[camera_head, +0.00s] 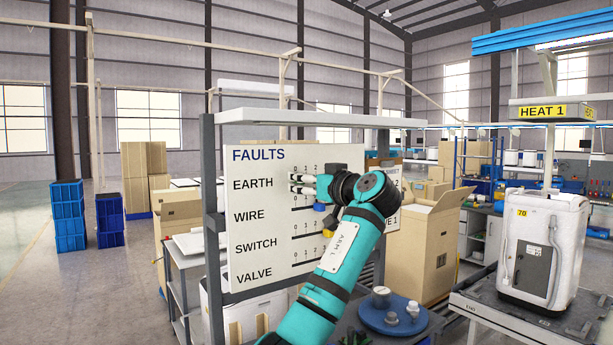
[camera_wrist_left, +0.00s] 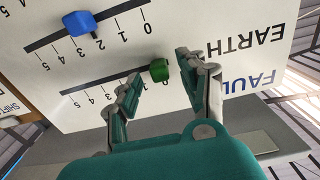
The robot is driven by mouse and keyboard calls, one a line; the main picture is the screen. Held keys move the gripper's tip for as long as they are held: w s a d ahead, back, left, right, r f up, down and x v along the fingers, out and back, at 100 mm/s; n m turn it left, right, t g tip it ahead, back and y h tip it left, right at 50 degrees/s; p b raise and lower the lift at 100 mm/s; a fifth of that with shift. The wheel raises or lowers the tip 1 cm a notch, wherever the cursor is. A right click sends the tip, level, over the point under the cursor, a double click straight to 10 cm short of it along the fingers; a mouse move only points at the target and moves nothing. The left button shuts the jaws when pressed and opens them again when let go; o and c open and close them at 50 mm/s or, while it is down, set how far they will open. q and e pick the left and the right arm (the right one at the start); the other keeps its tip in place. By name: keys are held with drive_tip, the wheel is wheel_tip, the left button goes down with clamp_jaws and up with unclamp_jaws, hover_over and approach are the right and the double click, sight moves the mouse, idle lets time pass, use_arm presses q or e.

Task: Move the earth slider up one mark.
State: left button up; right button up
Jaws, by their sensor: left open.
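The white FAULTS board (camera_head: 262,270) stands ahead with slider rows labelled EARTH, WIRE, SWITCH and VALVE. In the left wrist view the board appears upside down. The green earth slider (camera_wrist_left: 160,70) sits at the 0 end of its row there; in the head view my gripper hides it. My left gripper (camera_head: 295,184) is open at the EARTH row. In the left wrist view its fingers (camera_wrist_left: 158,66) stand on either side of the green slider, with a gap visible on the left; contact on the right is unclear. My right gripper is not in view.
A blue slider (camera_wrist_left: 78,22) is on the WIRE row, near mark 2. A yellow slider (camera_head: 328,234) is on the SWITCH row, close under my arm. A shelf (camera_head: 300,118) overhangs the board's top. A round blue stand (camera_head: 392,318) is below right.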

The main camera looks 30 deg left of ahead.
use_arm(q)
drive_tip(key=shift+d, duration=0.1)
clamp_jaws()
idle(0.3)
